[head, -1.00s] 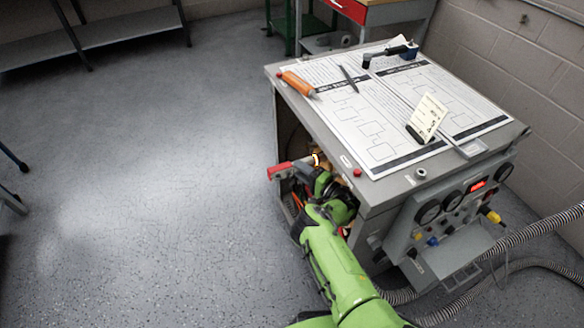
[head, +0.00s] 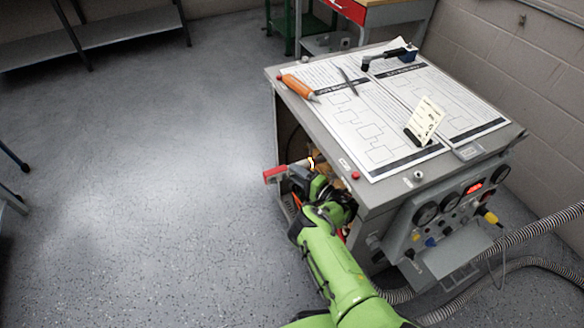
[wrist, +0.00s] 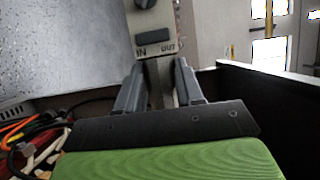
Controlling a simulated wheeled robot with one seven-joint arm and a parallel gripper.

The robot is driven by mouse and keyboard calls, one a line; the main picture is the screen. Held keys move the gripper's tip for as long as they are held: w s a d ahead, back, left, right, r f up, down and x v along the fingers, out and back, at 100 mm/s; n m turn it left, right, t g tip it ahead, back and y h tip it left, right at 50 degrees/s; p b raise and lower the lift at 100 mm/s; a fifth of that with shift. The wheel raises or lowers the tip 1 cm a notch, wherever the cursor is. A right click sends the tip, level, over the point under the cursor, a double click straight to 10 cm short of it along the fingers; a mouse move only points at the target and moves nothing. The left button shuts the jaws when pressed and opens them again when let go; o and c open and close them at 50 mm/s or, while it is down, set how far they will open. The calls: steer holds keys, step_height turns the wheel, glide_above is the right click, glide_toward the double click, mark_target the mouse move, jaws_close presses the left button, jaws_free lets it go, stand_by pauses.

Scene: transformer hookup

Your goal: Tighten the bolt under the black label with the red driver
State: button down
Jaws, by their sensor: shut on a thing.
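My gripper (wrist: 158,82) is shut on a pale body marked IN and OUT with a dark switch (wrist: 152,46). I take this to be the driver. In the head view a red end (head: 274,174) sticks out to the left of my gripper (head: 300,180), at the open side of the grey cabinet (head: 372,196); it seems to be part of the same driver. The driver's tip is hidden. Neither the bolt nor the black label can be made out; the cabinet's inside is dark and mostly covered by my arm.
Floor to the left is clear.

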steer(key=shift+s+a+p, duration=0.3)
steer(key=shift+a+p, duration=0.05)
steer(key=shift+a, duration=0.3)
steer(key=shift+s+a+p, duration=0.25)
steer(key=shift+a+p, duration=0.1)
steer(key=shift+a, duration=0.25)
